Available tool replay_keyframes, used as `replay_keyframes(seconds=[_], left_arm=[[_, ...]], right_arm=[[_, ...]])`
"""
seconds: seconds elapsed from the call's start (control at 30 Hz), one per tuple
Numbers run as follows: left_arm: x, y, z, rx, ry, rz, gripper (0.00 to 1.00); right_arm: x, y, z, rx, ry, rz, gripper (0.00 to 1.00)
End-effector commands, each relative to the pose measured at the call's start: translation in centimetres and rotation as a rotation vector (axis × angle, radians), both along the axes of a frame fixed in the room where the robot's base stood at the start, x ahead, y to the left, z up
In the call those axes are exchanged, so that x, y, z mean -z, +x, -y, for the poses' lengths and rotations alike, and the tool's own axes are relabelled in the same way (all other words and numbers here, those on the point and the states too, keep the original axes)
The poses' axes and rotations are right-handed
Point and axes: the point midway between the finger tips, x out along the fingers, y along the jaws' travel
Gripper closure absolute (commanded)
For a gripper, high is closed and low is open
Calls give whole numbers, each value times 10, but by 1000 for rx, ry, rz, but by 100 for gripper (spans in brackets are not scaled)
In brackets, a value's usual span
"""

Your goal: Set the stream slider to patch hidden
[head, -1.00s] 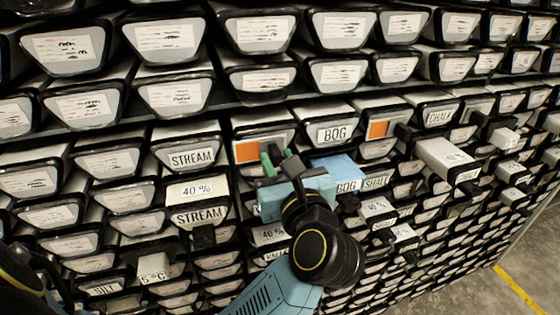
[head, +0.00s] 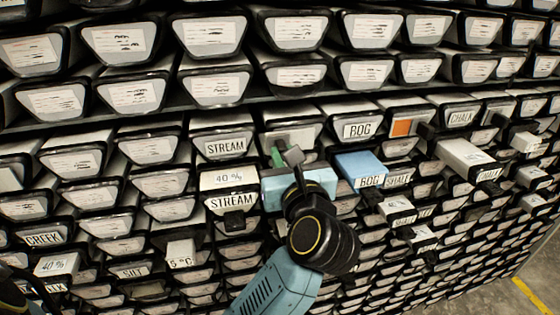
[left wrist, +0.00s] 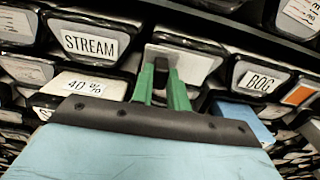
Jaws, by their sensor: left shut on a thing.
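The STREAM plate (head: 225,147) is on the front of a tray in the rack, and it also shows in the left wrist view (left wrist: 90,40). Just right of it is the stream slider (head: 296,136), a pale grey panel with a dark knob. No orange shows on that front. My left gripper (left wrist: 168,88) has its green fingers shut on the knob. In the head view my left gripper (head: 280,157) hides the lower part of that front. My right gripper is not in view.
The BOG front (head: 360,130) has an orange patch (head: 401,128) to its right. A blue box (head: 360,168) and a white box (head: 463,154) jut out near my left arm. A 40 % box (head: 228,180) juts out below STREAM.

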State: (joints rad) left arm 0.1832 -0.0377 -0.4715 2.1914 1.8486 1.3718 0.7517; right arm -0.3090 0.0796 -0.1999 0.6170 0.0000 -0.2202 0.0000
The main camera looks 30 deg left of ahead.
Motion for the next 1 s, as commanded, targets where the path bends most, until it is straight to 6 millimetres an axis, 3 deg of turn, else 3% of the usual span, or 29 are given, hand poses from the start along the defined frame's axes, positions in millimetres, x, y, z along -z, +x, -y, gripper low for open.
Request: replay_keyframes(seconds=[0.13, 0.17, 0.33, 0.67, 1.0], left_arm=[[2, -2, -1, -8, -2, -6, 100], [2, -2, -2, -9, -2, -6, 81], [1, -2, -2, -6, -1, -4, 62], [2, -4, 3, -1, -2, -4, 62], [5, -50, 47, 0, -5, -5, 62]], right_arm=[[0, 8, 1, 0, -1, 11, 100], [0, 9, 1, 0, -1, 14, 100], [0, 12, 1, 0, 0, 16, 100], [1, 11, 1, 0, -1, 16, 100], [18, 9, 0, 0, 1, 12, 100]])
